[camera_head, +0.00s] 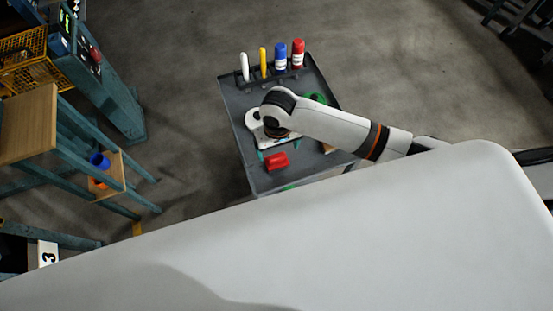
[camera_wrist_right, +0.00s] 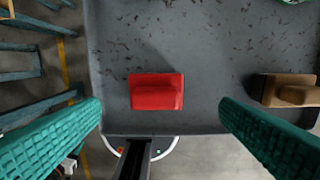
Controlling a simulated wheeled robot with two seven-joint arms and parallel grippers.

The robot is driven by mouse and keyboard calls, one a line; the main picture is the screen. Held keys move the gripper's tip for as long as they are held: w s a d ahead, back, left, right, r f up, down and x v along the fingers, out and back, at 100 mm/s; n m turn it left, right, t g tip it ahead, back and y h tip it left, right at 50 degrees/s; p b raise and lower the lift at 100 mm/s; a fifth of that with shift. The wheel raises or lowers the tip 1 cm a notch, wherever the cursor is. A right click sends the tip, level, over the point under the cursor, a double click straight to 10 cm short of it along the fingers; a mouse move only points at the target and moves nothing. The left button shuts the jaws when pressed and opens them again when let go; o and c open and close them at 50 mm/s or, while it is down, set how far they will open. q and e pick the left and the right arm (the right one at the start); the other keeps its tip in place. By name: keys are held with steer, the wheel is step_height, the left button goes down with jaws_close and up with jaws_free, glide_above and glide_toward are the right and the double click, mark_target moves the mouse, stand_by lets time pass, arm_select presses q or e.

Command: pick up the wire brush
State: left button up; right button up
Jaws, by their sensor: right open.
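A red block with a raised grip (camera_wrist_right: 156,92) lies on the grey tray top (camera_wrist_right: 210,45); it also shows in the head view (camera_head: 277,162). No bristles show on either, so I cannot tell surely which is the wire brush. My right gripper (camera_wrist_right: 161,108) is open and empty, its green fingers spread on either side of the red block from above, not visibly touching it. In the head view my right wrist hides part of the tray. My left gripper is not in view.
A rack at the tray's far edge holds a white marker (camera_head: 244,67), a yellow marker (camera_head: 263,63), a blue bottle (camera_head: 281,57) and a red bottle (camera_head: 298,54). A green coil (camera_head: 318,99) lies behind my arm. Blue-framed benches (camera_head: 90,150) stand left; floor between is clear.

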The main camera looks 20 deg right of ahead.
mark_target(277, 157)
step_height(277, 157, down, 2)
steer(key=shift+f, duration=0.1)
steer(key=shift+s+a+f+p, duration=0.15)
steer(key=shift+f+p, duration=0.1)
steer(key=shift+f, duration=1.1)
steer(key=shift+s+a+f+p, duration=0.1)
steer(key=shift+f+p, duration=0.15)
steer(key=shift+f, duration=1.1)
steer(key=shift+c, duration=0.2)
steer(key=c, duration=1.2)
steer(key=shift+o, duration=0.2)
step_height(277, 157, up, 10)
steer(key=shift+r, duration=0.1)
